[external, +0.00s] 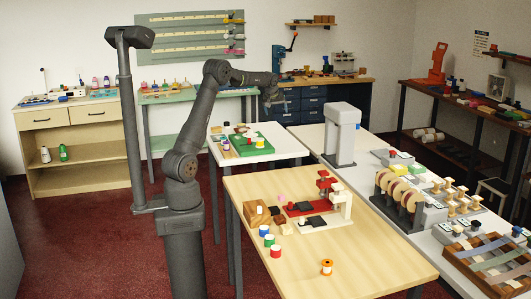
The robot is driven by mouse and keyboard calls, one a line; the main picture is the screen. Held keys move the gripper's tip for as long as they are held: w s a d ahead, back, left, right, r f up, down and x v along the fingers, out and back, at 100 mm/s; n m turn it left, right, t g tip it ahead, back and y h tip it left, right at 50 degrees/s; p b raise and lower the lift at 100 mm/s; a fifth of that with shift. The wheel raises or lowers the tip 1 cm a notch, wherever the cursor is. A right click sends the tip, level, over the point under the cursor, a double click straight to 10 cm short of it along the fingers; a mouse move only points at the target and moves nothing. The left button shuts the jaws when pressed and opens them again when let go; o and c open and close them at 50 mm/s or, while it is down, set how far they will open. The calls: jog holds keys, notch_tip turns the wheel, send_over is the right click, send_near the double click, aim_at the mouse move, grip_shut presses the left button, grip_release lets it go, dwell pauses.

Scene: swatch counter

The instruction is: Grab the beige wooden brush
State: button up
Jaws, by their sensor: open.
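My gripper (273,101) hangs at the end of my raised arm, above and behind the white table, with its jaws open and nothing seen between them. It is small and dark in this view. I cannot pick out a beige wooden brush with certainty.
Small blue, green and red-topped pots (270,241) and an orange spool (327,267) stand on the wooden table. A red and white press (342,205) stands behind them. A green tray (252,147) lies on the white table. A tall grey-white machine (341,135) stands right of it.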

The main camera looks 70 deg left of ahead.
jog(key=s+a+f+n+g, duration=0.1)
jog(key=s+a+n+g, duration=0.1)
jog(key=s+a, duration=1.4)
jog(key=n+g, duration=0.1)
jog(key=n, duration=0.1)
send_near(216, 128)
jog(key=x, duration=0.3)
jog(key=shift+s+d, duration=0.1)
jog(key=shift+d, duration=0.05)
jog(key=shift+w+x, duration=0.15)
jog(key=shift+x, duration=1.4)
jog(key=shift+w+x, duration=0.1)
jog(key=shift+x, duration=1.45)
jog(key=shift+r, duration=0.1)
jog(key=c, duration=1.1)
jog(key=shift+o, duration=0.2)
jog(key=shift+r, duration=0.1)
